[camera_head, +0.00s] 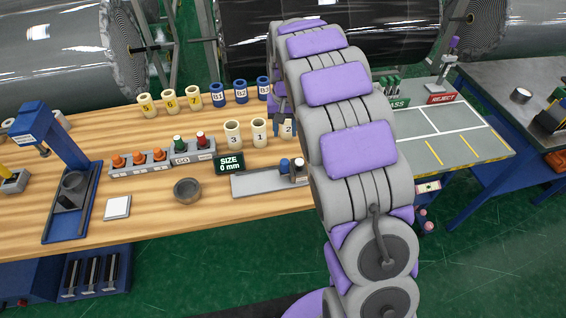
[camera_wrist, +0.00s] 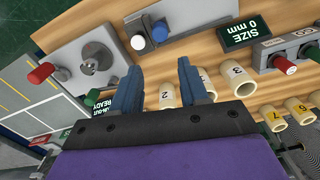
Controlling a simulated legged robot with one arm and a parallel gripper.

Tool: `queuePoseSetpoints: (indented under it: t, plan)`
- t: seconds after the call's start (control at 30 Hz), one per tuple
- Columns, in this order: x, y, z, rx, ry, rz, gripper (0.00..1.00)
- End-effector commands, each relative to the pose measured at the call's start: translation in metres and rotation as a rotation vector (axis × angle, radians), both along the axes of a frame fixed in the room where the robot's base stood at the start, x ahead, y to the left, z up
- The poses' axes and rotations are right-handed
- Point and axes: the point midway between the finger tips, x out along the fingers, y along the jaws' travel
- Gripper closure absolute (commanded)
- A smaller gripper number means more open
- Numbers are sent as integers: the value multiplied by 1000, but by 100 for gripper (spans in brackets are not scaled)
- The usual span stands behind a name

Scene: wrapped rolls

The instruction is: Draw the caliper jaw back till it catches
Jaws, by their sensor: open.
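The caliper looks to be the grey rail (camera_head: 255,182) beside the SIZE display (camera_head: 229,165), which reads 0 mm. A blue-topped post (camera_head: 284,165) and a white-topped post (camera_head: 298,166) stand close together at its right end; I cannot tell which one is the movable jaw. In the wrist view the blue top (camera_wrist: 160,31) and white top (camera_wrist: 138,42) lie just beyond my gripper (camera_wrist: 156,72). My gripper is open and empty, its two blue fingers apart above the table, touching neither post. In the head view my arm hides part of the rail's right end.
Numbered cream sleeves (camera_head: 232,134) stand behind the rail, close to my fingers. A grey plate with a round hub (camera_wrist: 95,56) and red-handled lever (camera_wrist: 41,72) lies left in the wrist view. A grey bowl (camera_head: 187,190) stands left of the rail; bare wood lies in front.

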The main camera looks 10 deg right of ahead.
Motion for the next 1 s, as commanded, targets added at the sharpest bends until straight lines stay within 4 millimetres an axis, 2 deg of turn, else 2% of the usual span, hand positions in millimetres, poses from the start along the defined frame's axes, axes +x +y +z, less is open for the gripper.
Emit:
queuePoseSetpoints:
  t: [0.6, 0.8, 1.0]
  plan:
    - [-1, 3, -121, -3, 4, 0, 56]
    - [-1, 2, -147, -2, 0, 0, 56]
    - [0, 3, -159, -3, -1, 0, 56]
